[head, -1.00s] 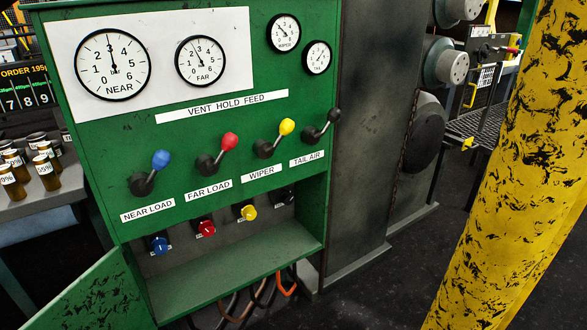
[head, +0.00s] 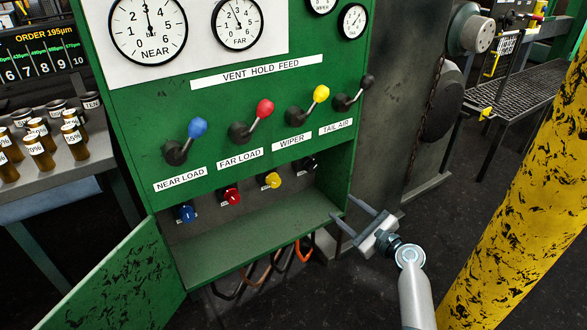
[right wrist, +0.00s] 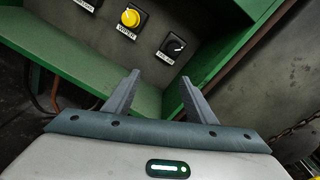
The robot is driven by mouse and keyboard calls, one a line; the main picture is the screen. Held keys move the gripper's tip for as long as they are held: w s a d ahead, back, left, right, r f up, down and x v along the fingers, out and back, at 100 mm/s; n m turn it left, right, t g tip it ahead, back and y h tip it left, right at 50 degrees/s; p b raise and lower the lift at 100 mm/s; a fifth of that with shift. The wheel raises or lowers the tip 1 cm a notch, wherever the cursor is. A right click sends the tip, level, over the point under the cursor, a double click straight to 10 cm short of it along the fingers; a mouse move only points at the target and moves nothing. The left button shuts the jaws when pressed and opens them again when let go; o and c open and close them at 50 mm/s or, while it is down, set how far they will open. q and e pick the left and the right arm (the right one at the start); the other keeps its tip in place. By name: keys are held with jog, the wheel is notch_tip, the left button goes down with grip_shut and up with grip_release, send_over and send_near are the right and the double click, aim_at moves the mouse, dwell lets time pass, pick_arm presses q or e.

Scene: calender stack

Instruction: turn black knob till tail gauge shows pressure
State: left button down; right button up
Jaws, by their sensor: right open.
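The black knob (head: 311,164) is in the recessed shelf of the green cabinet, at the right end of the knob row under the TAIL AIR label. It also shows in the right wrist view (right wrist: 174,45), beyond my fingertips. The tail gauge (head: 352,20) is the small white dial at the cabinet's upper right; its needle is too small to read surely. My right gripper (head: 344,207) is open and empty by the lower right corner of the recess, apart from the knob; its fingers point toward the cabinet in the right wrist view (right wrist: 160,77). My left gripper is not in view.
Yellow (head: 272,180), red (head: 232,196) and blue (head: 186,213) knobs sit left of the black one. Levers project above, including the black-tipped TAIL AIR lever (head: 354,92). The green door (head: 125,280) hangs open at left. A yellow post (head: 510,210) stands at right.

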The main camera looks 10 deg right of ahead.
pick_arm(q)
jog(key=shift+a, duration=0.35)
pick_arm(e)
jog(key=w+r+m, duration=0.2)
jog(key=shift+w+d+r+t, duration=0.1)
jog(key=shift+w+d+t, duration=0.2)
jog(key=shift+d+t, duration=0.1)
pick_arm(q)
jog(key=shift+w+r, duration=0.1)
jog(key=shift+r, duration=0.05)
pick_arm(e)
jog(key=b, duration=0.2)
send_near(313, 169)
jog(key=w, duration=0.3)
jog(key=b+x, duration=0.1)
jog(key=x, duration=0.2)
jog(key=a+x, duration=0.1)
jog(key=x, duration=0.2)
jog(key=shift+s+b, duration=0.1)
jog(key=shift+b, duration=0.25)
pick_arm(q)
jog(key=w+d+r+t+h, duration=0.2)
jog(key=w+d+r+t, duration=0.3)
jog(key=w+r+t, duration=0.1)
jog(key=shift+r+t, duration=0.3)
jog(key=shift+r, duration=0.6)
pick_arm(e)
jog(key=shift+x, duration=0.75)
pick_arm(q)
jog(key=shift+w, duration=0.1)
